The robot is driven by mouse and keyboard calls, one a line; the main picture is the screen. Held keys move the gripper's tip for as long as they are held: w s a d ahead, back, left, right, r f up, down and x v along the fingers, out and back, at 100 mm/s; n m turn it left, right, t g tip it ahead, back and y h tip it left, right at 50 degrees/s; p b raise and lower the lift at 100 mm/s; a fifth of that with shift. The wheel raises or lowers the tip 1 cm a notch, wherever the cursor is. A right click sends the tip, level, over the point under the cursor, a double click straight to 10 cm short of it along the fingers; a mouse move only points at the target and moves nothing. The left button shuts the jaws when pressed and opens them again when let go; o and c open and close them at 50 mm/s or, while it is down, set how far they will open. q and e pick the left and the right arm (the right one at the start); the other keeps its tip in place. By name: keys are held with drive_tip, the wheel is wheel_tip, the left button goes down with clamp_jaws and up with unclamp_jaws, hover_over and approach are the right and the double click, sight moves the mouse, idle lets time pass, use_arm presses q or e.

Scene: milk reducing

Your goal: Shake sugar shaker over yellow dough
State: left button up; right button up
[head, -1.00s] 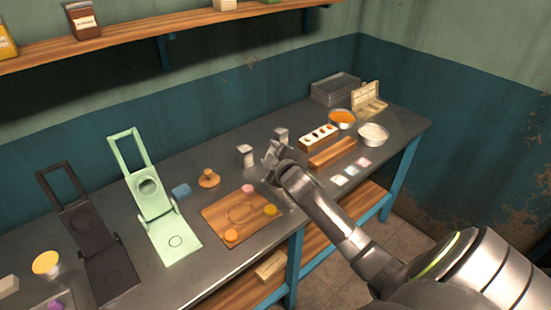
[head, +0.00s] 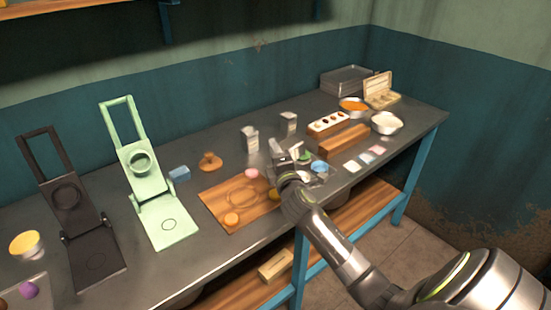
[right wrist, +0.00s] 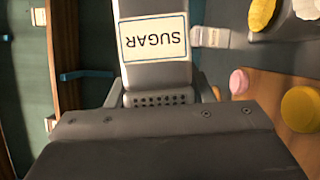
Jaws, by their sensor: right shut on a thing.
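The sugar shaker (right wrist: 155,40) fills the top middle of the right wrist view. It is grey with a white label reading SUGAR upside down, and its holed cap (right wrist: 160,99) is nearest the camera. My right gripper (head: 283,152) is shut on it above the table, near the right edge of the wooden board (head: 214,200). The yellow dough (right wrist: 300,108) is a flat round piece on the board in the right wrist view. In the head view my gripper is close to its spot and hides much of it. My left gripper is not in view.
A green press (head: 160,215) stands left of the board. Bowls and pale squares lie right.

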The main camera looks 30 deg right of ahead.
wheel_tip(320, 180, down, 4)
drive_tip(key=n+b, duration=0.1)
drive_tip(key=b, duration=0.1)
drive_tip(key=n+t+b, duration=0.1)
drive_tip(key=b, duration=0.1)
drive_tip(key=shift+r+n, duration=0.2)
drive_tip(key=shift+n, duration=0.1)
drive_tip(key=shift+f+n+t+b, duration=0.35)
drive_tip(key=shift+n+b, duration=0.35)
drive_tip(key=shift+b, duration=0.25)
